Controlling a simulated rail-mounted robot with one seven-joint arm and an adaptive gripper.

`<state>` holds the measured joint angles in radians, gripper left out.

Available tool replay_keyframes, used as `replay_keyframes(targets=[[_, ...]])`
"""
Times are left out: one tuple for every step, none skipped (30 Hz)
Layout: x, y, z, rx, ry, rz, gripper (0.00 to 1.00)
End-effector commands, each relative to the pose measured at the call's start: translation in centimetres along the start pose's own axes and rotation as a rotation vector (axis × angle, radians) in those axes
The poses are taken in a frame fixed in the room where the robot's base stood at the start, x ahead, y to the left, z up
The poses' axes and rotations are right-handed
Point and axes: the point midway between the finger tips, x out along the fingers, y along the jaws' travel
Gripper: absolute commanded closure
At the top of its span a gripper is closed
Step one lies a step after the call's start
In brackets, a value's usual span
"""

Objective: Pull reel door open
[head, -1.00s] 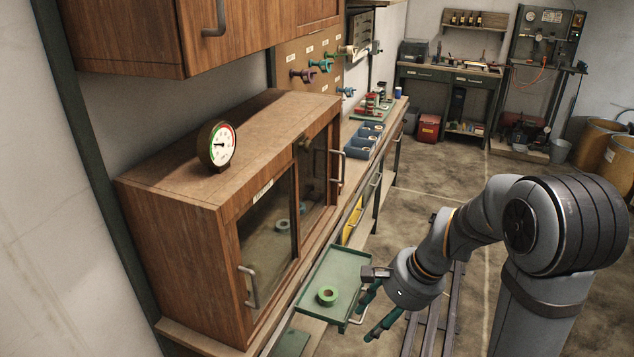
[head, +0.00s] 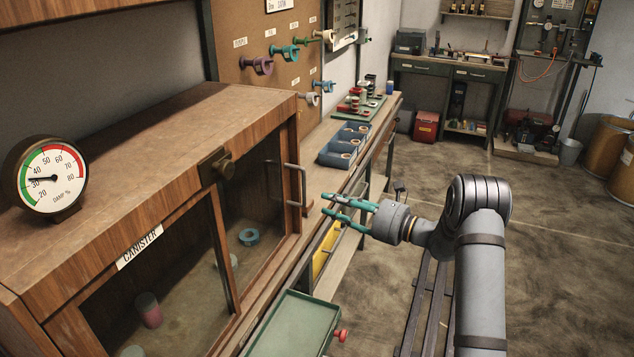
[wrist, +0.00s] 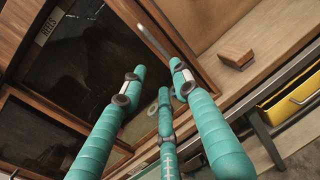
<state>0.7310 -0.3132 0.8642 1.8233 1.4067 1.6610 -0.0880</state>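The reel door (head: 268,180) is the glass-fronted right door of the wooden cabinet and looks closed. Its grey bar handle (head: 302,186) stands on its right side. In the wrist view, the door (wrist: 85,55) carries a REELS label, and the handle (wrist: 153,38) lies just beyond the fingertips. My gripper (head: 325,204), with teal fingers, is open and empty, pointing at the handle from the right, apparently with a small gap. A teal tape roll (head: 249,237) shows behind the glass.
The left CANISTER door (head: 150,290) is beside the reel door. A green tray (head: 295,325) juts out below, with a red knob (head: 341,335) by it. Blue bins (head: 340,150) sit farther along the bench. A yellow drawer (wrist: 290,100) is under the bench.

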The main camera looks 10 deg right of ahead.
Motion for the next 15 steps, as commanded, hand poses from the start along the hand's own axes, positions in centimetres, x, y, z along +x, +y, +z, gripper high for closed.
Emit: replay_keyframes(targets=[[0.2,-0.5,-0.1,0.009,-0.014,-0.012,0.7],[0.3,-0.7,0.0,0.012,-0.02,-0.018,0.7],[0.6,-0.8,0.1,0.013,-0.024,-0.021,0.7],[0.9,-0.8,0.2,0.013,-0.026,-0.021,0.7],[1.3,-0.8,0.3,0.013,-0.025,-0.021,0.7],[1.9,-0.8,0.3,0.013,-0.024,-0.02,0.7],[2.4,-0.8,0.3,0.012,-0.024,-0.019,0.7],[3.0,-0.7,0.4,0.012,-0.025,-0.019,0.7],[3.7,-0.8,0.4,0.013,-0.024,-0.019,0.7],[4.3,-0.7,0.4,0.013,-0.023,-0.017,0.7],[4.9,-0.8,0.4,0.013,-0.024,-0.019,0.7],[5.6,-0.8,0.5,0.012,-0.024,-0.019,0.7],[6.2,-0.8,0.4,0.012,-0.023,-0.02,0.7],[6.7,-0.8,0.5,0.013,-0.023,-0.019,0.7],[7.4,-0.8,0.5,0.012,-0.023,-0.019,0.7]])
